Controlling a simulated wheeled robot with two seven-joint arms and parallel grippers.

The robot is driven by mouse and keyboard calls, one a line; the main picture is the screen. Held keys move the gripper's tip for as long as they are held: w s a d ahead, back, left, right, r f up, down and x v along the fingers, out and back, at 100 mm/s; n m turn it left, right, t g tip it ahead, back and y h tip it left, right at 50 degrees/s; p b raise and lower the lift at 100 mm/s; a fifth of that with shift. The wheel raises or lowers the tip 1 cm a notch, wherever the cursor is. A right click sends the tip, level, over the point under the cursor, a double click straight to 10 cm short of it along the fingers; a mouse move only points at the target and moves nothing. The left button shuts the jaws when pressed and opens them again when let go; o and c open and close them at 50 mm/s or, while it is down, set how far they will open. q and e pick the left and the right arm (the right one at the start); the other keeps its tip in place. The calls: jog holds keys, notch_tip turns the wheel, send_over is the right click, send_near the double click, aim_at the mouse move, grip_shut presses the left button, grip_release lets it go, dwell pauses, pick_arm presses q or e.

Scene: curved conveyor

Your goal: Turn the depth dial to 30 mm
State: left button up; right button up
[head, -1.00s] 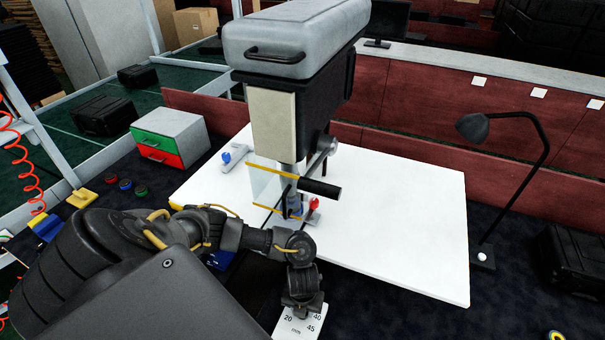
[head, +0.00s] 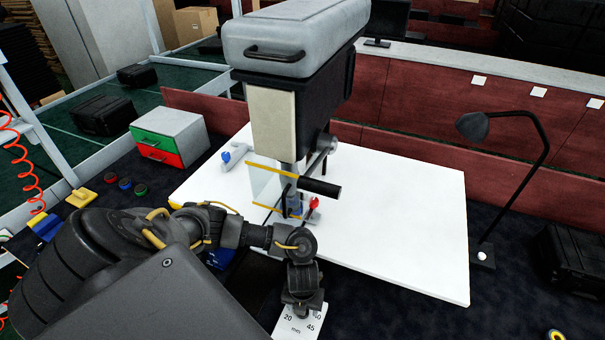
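The depth dial's white scale plate (head: 312,330) shows at the bottom edge of the head view, with the marks 20, 45 and "mm" readable and another number partly covered. My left arm comes in from the left and bends down over the plate. My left gripper (head: 302,303) is right above the dial, pointing down. The dial's knob and its pointer are hidden behind the gripper, and I cannot see the fingertips or whether they grip the knob. The drill press (head: 290,60) stands behind, on the white table. My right gripper is out of view.
A black handle (head: 319,187) and a red knob (head: 314,203) stick out from the press beyond my wrist. The white tabletop (head: 410,235) is clear on the right. A black lamp (head: 525,180) stands at its right. A drawer box (head: 170,137) is at the left.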

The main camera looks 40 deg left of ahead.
pick_arm(q)
notch_tip(320, 180, up, 10)
dwell(0.5)
jog(key=shift+f, duration=0.1)
